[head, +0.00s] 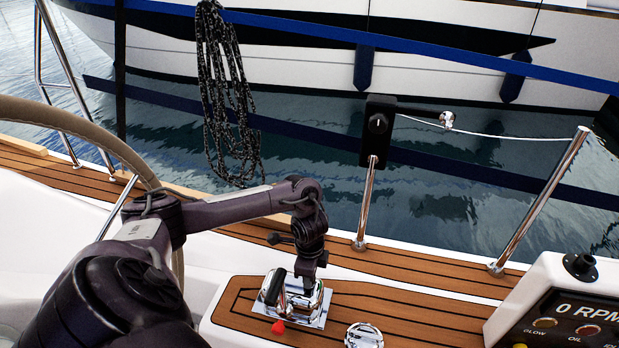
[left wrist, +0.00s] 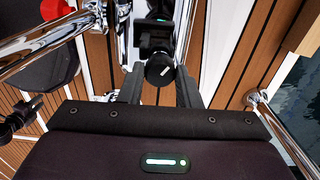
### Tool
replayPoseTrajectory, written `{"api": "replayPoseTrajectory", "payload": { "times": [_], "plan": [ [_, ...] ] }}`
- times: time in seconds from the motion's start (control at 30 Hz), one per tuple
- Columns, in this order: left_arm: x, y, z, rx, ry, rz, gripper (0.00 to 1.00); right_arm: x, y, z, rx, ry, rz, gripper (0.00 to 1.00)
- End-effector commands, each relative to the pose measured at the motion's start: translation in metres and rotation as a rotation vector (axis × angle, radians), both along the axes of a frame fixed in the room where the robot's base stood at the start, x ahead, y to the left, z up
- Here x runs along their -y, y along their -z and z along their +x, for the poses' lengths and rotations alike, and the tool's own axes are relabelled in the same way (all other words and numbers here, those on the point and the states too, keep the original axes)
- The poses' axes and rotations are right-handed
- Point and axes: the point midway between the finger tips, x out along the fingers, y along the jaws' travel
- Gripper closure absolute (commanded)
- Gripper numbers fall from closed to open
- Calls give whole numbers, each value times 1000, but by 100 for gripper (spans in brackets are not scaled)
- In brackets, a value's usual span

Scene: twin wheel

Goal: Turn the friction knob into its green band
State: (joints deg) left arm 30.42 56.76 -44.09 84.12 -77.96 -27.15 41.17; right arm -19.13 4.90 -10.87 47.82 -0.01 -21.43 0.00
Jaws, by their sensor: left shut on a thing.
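The friction knob (left wrist: 160,70) is a small black cylinder with a white pointer line in the left wrist view. My left gripper (left wrist: 158,84) has one finger on each side of it and is shut on it. In the head view my left gripper (head: 306,274) reaches down at the chrome throttle housing (head: 318,318), and the arm hides the knob there. I cannot clearly make out the green band. My right gripper is out of view.
The housing sits on a teak-topped console (head: 400,305). A chrome round fitting (head: 363,336) is close by on its right. An instrument panel (head: 575,315) reads 0 RPM. A steering wheel (head: 90,122) curves at left; chrome posts (head: 366,205) and water lie beyond.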

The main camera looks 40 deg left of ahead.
Motion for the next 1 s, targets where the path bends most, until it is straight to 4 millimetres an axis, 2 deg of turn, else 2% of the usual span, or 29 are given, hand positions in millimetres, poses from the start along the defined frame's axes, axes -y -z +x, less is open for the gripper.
{"api": "replayPoseTrajectory", "payload": {
  "times": [0.4,0.73,1.0],
  "plan": [
    [0,-1,1,1,375,-1,92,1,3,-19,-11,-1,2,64],
    [0,0,1,2,690,1,92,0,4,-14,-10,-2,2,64],
    [0,1,0,2,947,0,92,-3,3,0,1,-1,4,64]
  ]
}}
